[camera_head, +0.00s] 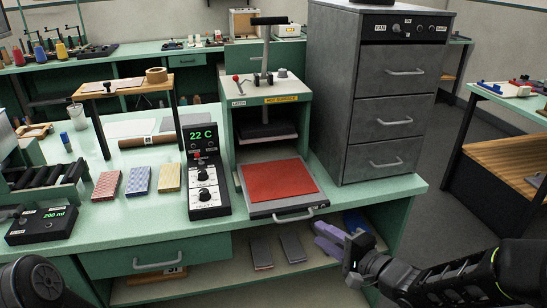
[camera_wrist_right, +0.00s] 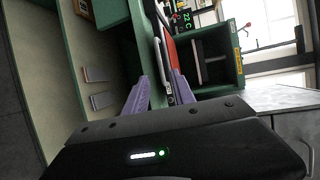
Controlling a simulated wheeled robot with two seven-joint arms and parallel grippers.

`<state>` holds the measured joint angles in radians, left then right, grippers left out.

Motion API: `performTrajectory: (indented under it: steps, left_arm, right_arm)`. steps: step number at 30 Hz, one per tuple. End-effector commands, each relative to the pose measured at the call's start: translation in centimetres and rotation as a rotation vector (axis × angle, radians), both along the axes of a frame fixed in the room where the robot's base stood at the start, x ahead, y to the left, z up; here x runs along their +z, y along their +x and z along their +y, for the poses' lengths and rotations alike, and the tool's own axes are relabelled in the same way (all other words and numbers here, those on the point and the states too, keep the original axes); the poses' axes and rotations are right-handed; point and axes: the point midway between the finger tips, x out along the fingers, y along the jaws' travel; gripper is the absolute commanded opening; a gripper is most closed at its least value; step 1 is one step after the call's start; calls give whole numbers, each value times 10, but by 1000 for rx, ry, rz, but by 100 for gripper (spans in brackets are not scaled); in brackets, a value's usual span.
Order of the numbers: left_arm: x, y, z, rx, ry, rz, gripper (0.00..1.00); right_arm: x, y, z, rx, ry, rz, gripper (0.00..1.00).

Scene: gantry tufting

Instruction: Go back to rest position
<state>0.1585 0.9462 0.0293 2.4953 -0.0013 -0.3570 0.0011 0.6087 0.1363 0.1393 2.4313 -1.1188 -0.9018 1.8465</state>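My right gripper (camera_head: 325,232) is low at the front right of the green workbench (camera_head: 400,190), just right of and below the handle of the press tray. In the right wrist view its two purple fingers (camera_wrist_right: 158,88) stand apart with nothing held between them. The tray's handle (camera_head: 294,216) shows beyond the gap and looks free of the fingers. The tray (camera_head: 250,207) is pulled out and carries a red sheet (camera_head: 278,181). Only a dark joint of my left arm shows at the bottom left; my left gripper is out of view.
The heat press (camera_head: 300,110) stands behind the tray, with a control box (camera_head: 203,170) reading 22 C to its left. A grey drawer cabinet (camera_head: 380,90) stands at the right. Two grey blocks (camera_head: 261,252) lie on the lower shelf (camera_head: 220,284). Open floor lies right of the bench.

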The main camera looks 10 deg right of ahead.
Motion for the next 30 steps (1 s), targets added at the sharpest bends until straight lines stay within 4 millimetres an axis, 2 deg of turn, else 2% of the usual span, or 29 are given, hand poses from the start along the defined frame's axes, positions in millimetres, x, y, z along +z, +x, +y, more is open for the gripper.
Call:
performTrajectory:
  steps: [5,8,10,11,13,16,18,20,21,23,24,27,30]
  left_arm:
    - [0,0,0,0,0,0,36]
    - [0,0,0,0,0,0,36]
    - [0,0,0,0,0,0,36]
    - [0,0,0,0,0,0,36]
    - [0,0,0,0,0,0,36]
    - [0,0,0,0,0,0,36]
    - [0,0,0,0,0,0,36]
    - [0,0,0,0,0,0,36]
    - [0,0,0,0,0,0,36]
    - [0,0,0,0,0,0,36]
    - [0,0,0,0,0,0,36]
    - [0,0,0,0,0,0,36]
    - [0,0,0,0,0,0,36]
  right_arm:
    - [-3,0,-2,14,-99,-35,31]
    - [-10,3,-11,3,-240,-66,31]
    - [-21,5,-24,-22,-370,-75,31]
    - [-29,5,-31,-32,-430,-69,31]
    - [-59,3,-40,-35,-565,-25,31]
    - [-121,-11,-32,40,-742,82,31]
    - [-172,-32,-13,152,-841,177,31]
    - [-211,-55,9,268,-898,249,31]
    - [-235,-74,25,349,-922,295,31]
    - [-266,-104,49,469,-944,357,31]
    - [-284,-125,65,547,-948,396,31]
    - [-318,-177,101,706,-929,488,31]
    - [-339,-219,128,800,-894,567,31]
